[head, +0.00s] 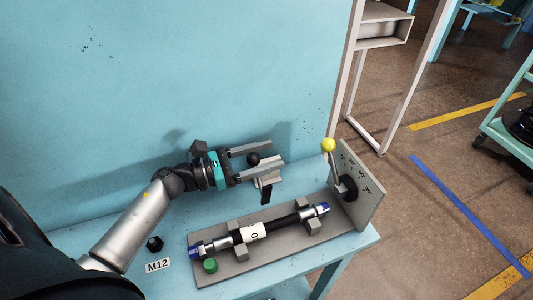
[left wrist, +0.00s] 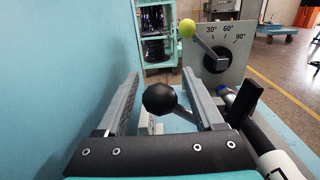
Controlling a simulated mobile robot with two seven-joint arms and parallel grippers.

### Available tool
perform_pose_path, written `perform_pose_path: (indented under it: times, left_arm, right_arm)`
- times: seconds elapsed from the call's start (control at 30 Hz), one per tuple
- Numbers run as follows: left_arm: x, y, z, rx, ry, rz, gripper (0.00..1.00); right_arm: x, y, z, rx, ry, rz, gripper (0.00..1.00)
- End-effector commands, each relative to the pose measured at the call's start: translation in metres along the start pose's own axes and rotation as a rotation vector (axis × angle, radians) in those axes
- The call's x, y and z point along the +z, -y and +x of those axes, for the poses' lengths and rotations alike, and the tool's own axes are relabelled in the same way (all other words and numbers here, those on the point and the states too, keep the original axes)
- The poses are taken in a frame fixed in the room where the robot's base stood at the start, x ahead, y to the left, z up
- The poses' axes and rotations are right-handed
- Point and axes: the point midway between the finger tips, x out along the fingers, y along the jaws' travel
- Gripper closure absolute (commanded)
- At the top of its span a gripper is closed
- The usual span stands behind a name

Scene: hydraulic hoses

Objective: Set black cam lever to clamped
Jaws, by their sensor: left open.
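The black ball knob (head: 253,159) of a lever sits between the fingers of my left gripper (head: 270,157), which is open. In the left wrist view the knob (left wrist: 160,99) lies between the two open fingers (left wrist: 160,75), with a visible gap on each side. A short grey arm (left wrist: 186,116) runs from the knob to the right, partly hidden by the right finger. A light grey clamp block (head: 268,181) with a dark part below shows under the fingers in the head view. I cannot read the lever's set position. My right gripper is not in view.
A hose (head: 276,227) with blue ends lies in a grey fixture (head: 215,271) on the bench. A yellow-knobbed lever (head: 328,145) stands at an angle-marked plate (head: 369,195). A green cap (head: 210,265), a black cap (head: 154,243) and an M12 label (head: 158,265) are nearby. A blue wall stands behind.

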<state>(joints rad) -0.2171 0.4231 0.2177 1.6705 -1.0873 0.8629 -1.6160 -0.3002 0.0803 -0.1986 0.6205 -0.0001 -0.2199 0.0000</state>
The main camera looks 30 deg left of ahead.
Motion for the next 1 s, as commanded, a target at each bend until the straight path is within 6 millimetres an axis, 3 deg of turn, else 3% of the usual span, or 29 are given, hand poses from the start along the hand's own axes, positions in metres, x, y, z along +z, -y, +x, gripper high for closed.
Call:
perform_pose_path:
  times: [0.3,0.9,1.0]
  left_arm:
    - [-0.0002,0.0001,0.0027,0.000,0.000,0.000,0.31]
    - [-0.0006,-0.0009,0.0019,0.003,-0.002,0.001,0.98]
    - [-0.0007,-0.0012,0.0018,0.004,-0.002,0.002,1.00]
  right_arm:
    - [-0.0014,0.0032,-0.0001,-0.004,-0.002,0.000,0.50]
    - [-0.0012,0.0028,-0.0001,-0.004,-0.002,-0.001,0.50]
    - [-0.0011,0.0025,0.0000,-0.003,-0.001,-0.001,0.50]
